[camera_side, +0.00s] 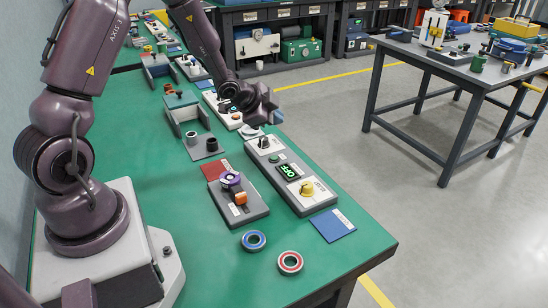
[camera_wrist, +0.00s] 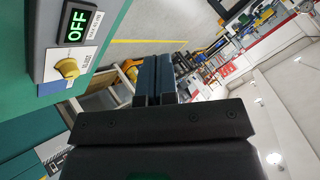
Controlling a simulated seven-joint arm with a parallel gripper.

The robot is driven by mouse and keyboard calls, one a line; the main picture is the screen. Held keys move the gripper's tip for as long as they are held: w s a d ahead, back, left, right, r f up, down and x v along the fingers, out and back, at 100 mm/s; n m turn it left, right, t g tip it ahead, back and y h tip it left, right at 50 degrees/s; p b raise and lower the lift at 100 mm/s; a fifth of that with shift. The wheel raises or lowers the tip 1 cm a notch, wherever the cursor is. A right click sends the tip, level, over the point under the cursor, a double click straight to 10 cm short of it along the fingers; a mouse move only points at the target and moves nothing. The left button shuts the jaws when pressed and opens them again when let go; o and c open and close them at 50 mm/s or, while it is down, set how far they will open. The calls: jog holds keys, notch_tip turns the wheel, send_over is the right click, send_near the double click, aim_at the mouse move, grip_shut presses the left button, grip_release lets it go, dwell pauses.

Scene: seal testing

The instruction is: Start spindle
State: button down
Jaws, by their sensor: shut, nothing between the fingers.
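A light grey control box (camera_side: 290,176) stands on the green bench. It carries a green-lit display (camera_side: 288,171) reading OFF, a yellow knob (camera_side: 307,190), a small green button (camera_side: 277,157) and a black knob (camera_side: 264,142) at its far end. In the wrist view the OFF display (camera_wrist: 78,25) and yellow knob (camera_wrist: 68,68) show at upper left. My gripper (camera_side: 276,117) is beyond the box's far end, above the bench's right edge, apart from the controls. In the wrist view its fingers (camera_wrist: 155,75) are together and hold nothing.
A dark grey fixture (camera_side: 241,214) with a purple ring and orange block stands left of the box. A blue ring (camera_side: 254,240) and red ring (camera_side: 290,262) lie in front. A blue mat (camera_side: 333,225) is at right. Small fixtures crowd the bench's far part.

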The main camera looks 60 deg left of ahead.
aim_at(274, 159)
jog(key=shift+f, duration=4.45)
jog(key=shift+f, duration=0.15)
jog(key=shift+f, duration=0.25)
jog(key=shift+f, duration=0.4)
jog(key=shift+r, duration=0.8)
jog(key=shift+r, duration=0.1)
